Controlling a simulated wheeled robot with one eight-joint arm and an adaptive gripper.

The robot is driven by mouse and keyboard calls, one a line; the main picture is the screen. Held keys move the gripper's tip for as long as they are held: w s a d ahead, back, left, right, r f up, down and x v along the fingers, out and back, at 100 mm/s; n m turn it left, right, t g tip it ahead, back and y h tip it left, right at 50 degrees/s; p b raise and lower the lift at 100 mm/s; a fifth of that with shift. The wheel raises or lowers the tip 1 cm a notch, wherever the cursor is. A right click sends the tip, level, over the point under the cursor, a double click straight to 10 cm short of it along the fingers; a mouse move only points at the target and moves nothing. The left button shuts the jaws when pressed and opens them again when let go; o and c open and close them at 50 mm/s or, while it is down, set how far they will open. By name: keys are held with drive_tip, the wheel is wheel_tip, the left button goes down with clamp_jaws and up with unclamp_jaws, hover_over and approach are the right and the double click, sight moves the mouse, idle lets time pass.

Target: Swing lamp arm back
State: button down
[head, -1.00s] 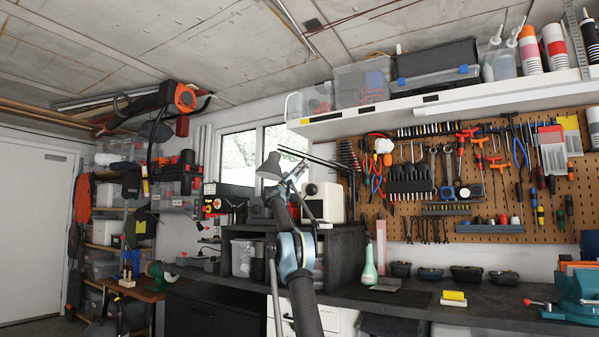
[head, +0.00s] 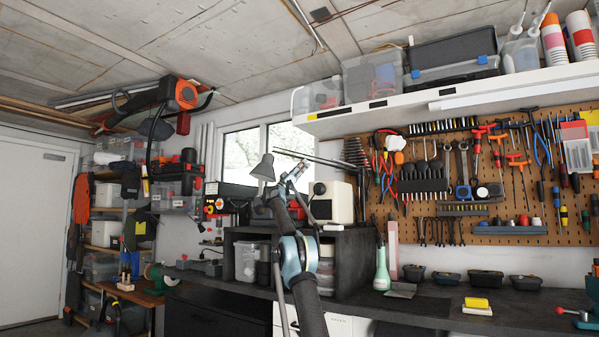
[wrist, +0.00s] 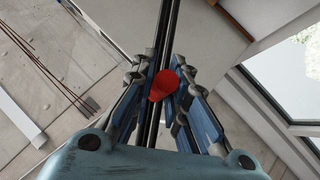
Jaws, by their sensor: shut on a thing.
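The lamp has a grey cone-shaped shade (head: 264,168), which hangs just left of my gripper in the head view. Thin dark rods (head: 335,163), which look like the lamp arm, run past my fingertips there. My gripper (head: 301,168) is raised in front of the window and shelf unit. In the wrist view, my gripper (wrist: 165,88) has its blue-grey fingers on both sides of the paired dark rods (wrist: 169,28), closed on them. A red round part (wrist: 164,84) shows between the fingers. The lamp's base and exact joints are hidden or too small to tell.
A dark shelf unit (head: 350,262) with a cream box (head: 332,202) stands behind my arm. The workbench (head: 420,304) holds a green-and-white bottle (head: 382,268) and small trays. A pegboard of tools (head: 480,185) and a white overhead shelf (head: 400,112) are at right.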

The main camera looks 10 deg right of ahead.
drive_tip(key=shift+d, duration=0.15)
drive_tip(key=c, duration=1.6)
unclamp_jaws()
drive_tip(key=shift+f, duration=0.1)
drive_tip(key=shift+a, duration=0.35)
drive_tip(key=shift+a, duration=0.15)
drive_tip(key=v, duration=1.2)
drive_tip(key=shift+f, duration=0.1)
